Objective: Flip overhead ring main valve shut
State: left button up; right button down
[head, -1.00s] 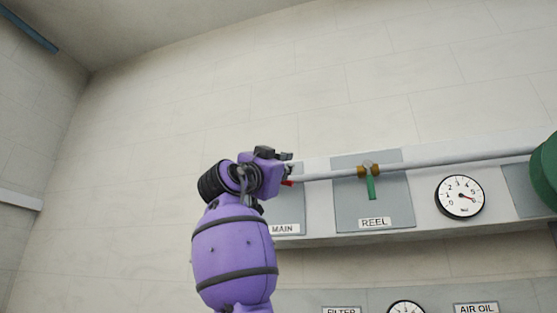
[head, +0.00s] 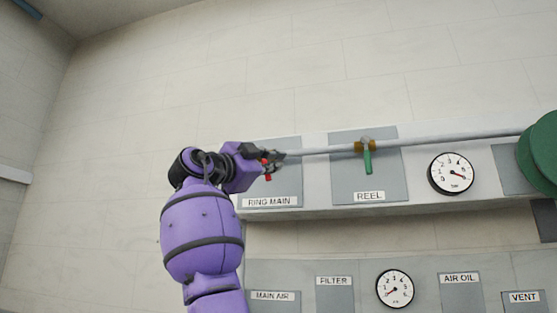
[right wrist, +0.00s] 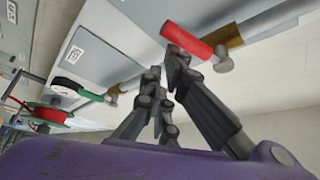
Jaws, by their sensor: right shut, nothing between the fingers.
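The ring main valve's red handle (head: 268,177) shows in the head view above the RING MAIN label, partly hidden by my right gripper (head: 278,156). In the right wrist view the red handle (right wrist: 188,40) stands crosswise to the pipe, beside its brass body (right wrist: 234,37). My right gripper (right wrist: 165,72) is shut and empty, its fingertips close to the handle. I cannot tell whether they touch it. My left gripper is not in view.
A grey pipe (head: 450,139) runs right to a green reel (head: 545,155). The reel valve's green handle (head: 367,162) hangs down to the right of my gripper. A gauge (head: 452,173) sits beyond it. A lower panel (head: 355,268) has another gauge.

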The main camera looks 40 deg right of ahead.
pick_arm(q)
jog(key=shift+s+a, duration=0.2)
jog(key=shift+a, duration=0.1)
pick_arm(e)
jog(key=shift+w+a+f, duration=0.5)
jog(key=shift+w+f, duration=0.05)
jog(key=shift+w, duration=0.1)
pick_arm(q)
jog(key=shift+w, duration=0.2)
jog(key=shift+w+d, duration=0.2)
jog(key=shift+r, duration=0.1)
pick_arm(e)
jog(key=shift+d, duration=0.1)
